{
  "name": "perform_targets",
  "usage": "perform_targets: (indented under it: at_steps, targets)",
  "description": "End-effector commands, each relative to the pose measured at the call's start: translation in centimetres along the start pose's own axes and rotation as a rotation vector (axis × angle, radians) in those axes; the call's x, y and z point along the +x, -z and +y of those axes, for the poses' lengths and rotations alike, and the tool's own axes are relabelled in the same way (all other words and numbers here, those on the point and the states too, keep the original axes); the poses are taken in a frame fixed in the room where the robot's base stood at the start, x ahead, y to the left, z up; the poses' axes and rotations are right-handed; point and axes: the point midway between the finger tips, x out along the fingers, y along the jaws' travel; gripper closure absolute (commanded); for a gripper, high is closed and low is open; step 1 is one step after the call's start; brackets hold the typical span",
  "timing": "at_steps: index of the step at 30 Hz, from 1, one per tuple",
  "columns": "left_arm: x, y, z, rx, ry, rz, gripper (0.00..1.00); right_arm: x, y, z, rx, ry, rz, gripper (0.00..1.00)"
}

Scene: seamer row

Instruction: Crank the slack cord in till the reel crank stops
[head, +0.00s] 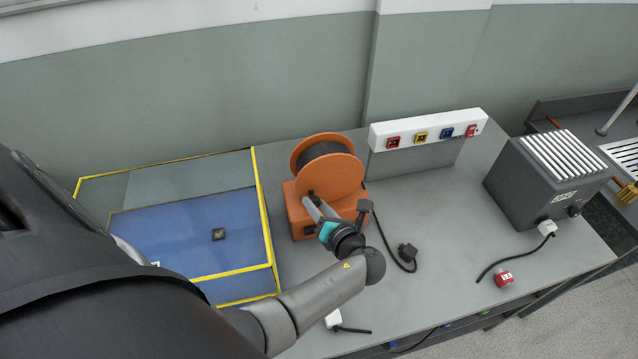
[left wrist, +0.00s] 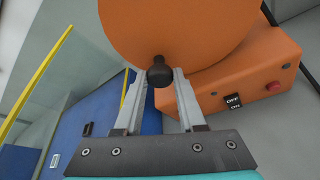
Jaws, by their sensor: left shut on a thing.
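The orange cord reel (head: 338,175) stands on the grey bench, with dark cord wound on its drum between two orange discs. In the left wrist view its front disc (left wrist: 185,25) fills the top, and the black crank knob (left wrist: 159,74) sticks out near the disc's lower edge. My left gripper (head: 310,200) is at the reel's front disc; in the left wrist view its fingers (left wrist: 158,80) are shut on the crank knob. A black cord end with a plug (head: 407,252) lies on the bench right of the reel. My right gripper is not in view.
A yellow-framed clear enclosure with a blue floor (head: 185,235) stands left of the reel. A white socket strip (head: 428,130) with coloured sockets stands behind. The reel base carries an OFF/ON switch (left wrist: 233,101).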

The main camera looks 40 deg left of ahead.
Motion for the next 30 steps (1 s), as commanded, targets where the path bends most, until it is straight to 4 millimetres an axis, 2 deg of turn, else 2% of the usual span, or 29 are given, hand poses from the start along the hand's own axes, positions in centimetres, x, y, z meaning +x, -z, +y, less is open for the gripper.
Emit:
perform_targets:
  at_steps: [1, 6, 21, 22, 29, 30]
  targets:
    - [0.00, -0.49, 0.28, 0.015, -0.011, -0.005, 1.00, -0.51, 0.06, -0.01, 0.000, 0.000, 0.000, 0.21]
    - [0.01, -0.50, 0.39, 0.052, -0.027, -0.004, 1.00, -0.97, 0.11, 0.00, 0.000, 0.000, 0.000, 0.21]
    - [0.04, -0.44, 0.40, 0.066, -0.033, -0.005, 1.00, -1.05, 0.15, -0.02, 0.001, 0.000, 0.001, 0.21]
    - [0.04, -0.44, 0.40, 0.066, -0.033, -0.005, 0.58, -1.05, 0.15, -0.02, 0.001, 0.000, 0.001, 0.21]
    - [-0.01, -0.33, 0.35, 0.067, -0.031, -0.002, 0.32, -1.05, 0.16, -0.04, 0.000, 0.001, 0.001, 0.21]
    - [-0.02, -0.31, 0.34, 0.068, -0.031, -0.002, 0.31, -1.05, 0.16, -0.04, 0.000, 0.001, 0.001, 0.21]
